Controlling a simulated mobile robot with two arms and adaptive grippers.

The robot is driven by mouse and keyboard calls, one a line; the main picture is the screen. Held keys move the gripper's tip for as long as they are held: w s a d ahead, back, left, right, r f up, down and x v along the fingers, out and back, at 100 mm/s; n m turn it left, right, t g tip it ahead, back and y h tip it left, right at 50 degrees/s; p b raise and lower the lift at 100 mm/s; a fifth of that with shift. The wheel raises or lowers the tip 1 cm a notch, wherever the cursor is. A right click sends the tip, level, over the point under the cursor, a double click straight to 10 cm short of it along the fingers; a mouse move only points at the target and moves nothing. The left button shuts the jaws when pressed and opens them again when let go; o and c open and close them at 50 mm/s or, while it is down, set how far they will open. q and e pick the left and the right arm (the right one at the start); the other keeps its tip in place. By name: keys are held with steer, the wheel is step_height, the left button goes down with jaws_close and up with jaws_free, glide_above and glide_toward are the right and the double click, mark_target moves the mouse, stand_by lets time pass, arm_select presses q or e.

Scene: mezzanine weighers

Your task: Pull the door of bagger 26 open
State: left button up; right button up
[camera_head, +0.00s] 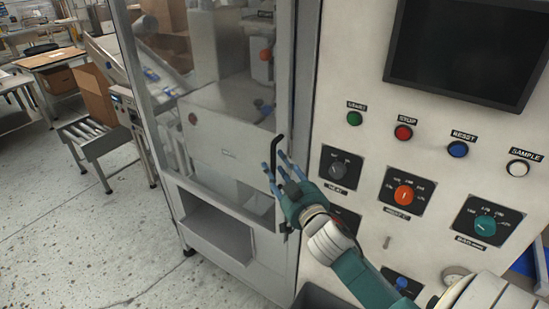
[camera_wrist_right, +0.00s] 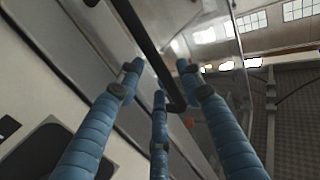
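The door of the bagger (camera_head: 220,128) is a clear panel in a grey metal frame, and it looks shut against the cabinet. Its black bar handle (camera_head: 274,156) stands on the door's right side, and in the wrist view the handle (camera_wrist_right: 150,45) runs down between my fingers. My right gripper (camera_head: 276,165) is at the handle, its blue fingers spread on either side of it. In the wrist view the right gripper (camera_wrist_right: 160,80) is open, with no finger clearly closed on the bar. My left gripper is not in view. No number 26 is readable.
Right of the door is a control panel (camera_head: 360,95) with a dark screen (camera_head: 467,50), buttons and knobs, close to my right arm. A roller conveyor (camera_head: 90,138) with a cardboard box (camera_head: 94,92) stands at left. The grey floor (camera_head: 90,240) in front of the door is clear.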

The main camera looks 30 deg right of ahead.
steer(key=shift+w+d, duration=0.15)
steer(key=shift+w, duration=0.9)
jaws_close()
